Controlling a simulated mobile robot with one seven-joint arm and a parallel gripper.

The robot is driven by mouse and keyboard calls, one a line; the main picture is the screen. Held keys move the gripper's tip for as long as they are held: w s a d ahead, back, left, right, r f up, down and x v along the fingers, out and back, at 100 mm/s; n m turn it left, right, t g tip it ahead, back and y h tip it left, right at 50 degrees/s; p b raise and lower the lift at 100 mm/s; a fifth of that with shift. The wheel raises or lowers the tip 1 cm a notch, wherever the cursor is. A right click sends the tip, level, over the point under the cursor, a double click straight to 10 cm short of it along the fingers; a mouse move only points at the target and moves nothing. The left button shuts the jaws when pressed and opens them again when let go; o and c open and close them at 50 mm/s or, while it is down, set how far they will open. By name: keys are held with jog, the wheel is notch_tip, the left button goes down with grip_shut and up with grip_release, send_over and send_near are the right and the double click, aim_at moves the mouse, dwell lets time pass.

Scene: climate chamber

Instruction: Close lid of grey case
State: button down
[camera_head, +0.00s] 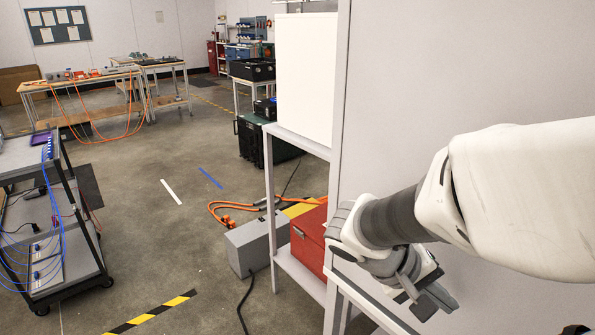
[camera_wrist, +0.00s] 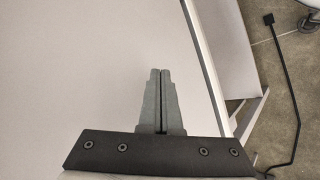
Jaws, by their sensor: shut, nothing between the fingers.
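My gripper (camera_head: 436,300) is at the lower right of the head view, in front of a large light grey panel. In the wrist view my gripper (camera_wrist: 160,72) is shut, its two dark fingers together with nothing between them. A pale flat surface (camera_wrist: 90,70) with a white edge lies beyond the fingers; I cannot tell whether they touch it. A grey box (camera_head: 250,247) is on the floor beside the shelf frame. I cannot tell whether it is the grey case, and no open lid is clear in either view.
A white metal shelf frame (camera_head: 271,195) holds a red case (camera_head: 310,240) low down, close to my arm. A black cable (camera_wrist: 292,110) runs over the floor. A cart (camera_head: 60,235) stands at the left. Open floor lies between the cart and the shelf.

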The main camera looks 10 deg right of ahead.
jog(key=w+d+f+n+t+h+b, duration=0.25)
jog(key=w+h+b, duration=0.25)
jog(key=w+h, duration=0.3)
jog(key=w+a+f+n+t+h+b, duration=0.15)
jog(key=w+a+n+t+b, duration=0.35)
jog(key=w+t, duration=0.5)
jog(key=w+f+b+x, duration=0.1)
jog(key=b+x, duration=0.1)
jog(key=x, duration=1.2)
jog(key=shift+g, duration=0.35)
jog(key=shift+r+m, duration=0.15)
jog(key=shift+m, duration=0.1)
